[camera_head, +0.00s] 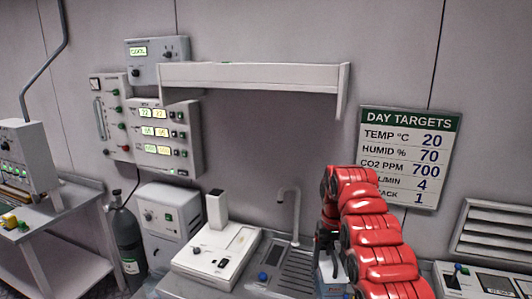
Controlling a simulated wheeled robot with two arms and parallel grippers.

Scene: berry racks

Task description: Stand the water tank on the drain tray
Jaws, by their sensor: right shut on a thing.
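My right arm, red, comes in from the bottom right. Its dark gripper (326,246) points down and is shut on a pale box with blue on it, which looks like the water tank (329,283). The arm hides much of the tank, and the frame's bottom edge cuts it off. The grey ribbed drain tray (294,268) lies by the tap, just left of the tank. I cannot tell whether the tank touches the tray. My left gripper is not in view.
A grey tap (292,205) rises behind the tray. A white instrument (218,250) stands to the left of the tray, with a small blue-topped item (263,276) close by. A shelf (250,77) juts from the wall above. A control panel (485,280) sits at the right.

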